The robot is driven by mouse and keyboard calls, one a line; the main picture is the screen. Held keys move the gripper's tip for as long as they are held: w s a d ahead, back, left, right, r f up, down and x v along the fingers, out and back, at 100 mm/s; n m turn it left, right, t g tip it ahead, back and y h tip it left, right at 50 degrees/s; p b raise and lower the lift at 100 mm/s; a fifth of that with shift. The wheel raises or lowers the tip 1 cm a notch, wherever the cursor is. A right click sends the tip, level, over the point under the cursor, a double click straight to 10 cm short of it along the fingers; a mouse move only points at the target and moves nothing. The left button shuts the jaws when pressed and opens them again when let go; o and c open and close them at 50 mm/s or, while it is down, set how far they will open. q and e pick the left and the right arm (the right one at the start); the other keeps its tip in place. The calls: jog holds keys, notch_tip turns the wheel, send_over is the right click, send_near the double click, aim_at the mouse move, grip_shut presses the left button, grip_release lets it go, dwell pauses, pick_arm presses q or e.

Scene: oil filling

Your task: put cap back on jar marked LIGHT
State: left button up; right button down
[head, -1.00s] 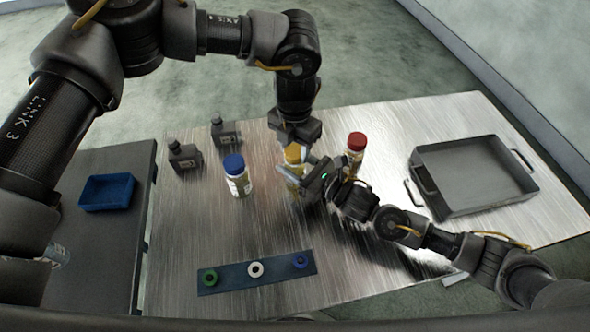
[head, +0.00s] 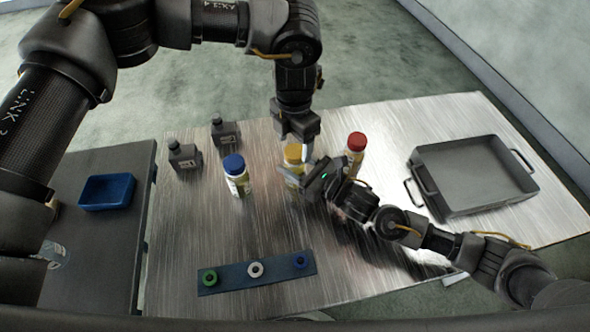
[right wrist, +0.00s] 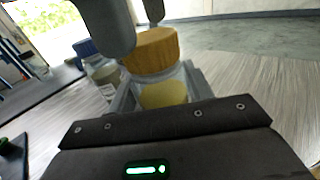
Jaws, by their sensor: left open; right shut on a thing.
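A jar (head: 292,170) with an orange-yellow cap (head: 293,153) stands upright mid-table. In the right wrist view the cap (right wrist: 151,50) sits on top of the jar (right wrist: 163,94), which holds something yellow. My right gripper (head: 303,174) is shut on this jar from the right, below the cap. My left gripper (head: 296,138) points down just above the cap and is open. Its dark fingers also show close to the cap in the right wrist view (right wrist: 133,22). I cannot read any jar's label, so LIGHT cannot be made out.
A blue-capped jar (head: 234,165) stands to the left and a red-capped jar (head: 356,142) to the right. Two dark bottles (head: 184,155) (head: 225,132) stand behind left. A grey tray (head: 420,190) is at right. A strip (head: 228,280) with coloured rings lies in front.

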pick_arm(q)
notch_tip(320, 180, up, 10)
dwell(0.3)
jog(key=shift+f, duration=0.1)
pick_arm(e)
jog(key=c, duration=0.5)
grip_release()
jog(key=shift+s+d, duration=0.2)
jog(key=shift+d, duration=0.15)
jog(key=b+v, duration=0.2)
jog(key=v, duration=0.6)
jog(key=shift+s+d, duration=0.2)
jog(key=shift+d, duration=0.05)
pick_arm(q)
jog(key=shift+f, duration=1.25)
pick_arm(e)
jog(key=shift+s+d, duration=0.45)
jog(key=shift+d, duration=0.1)
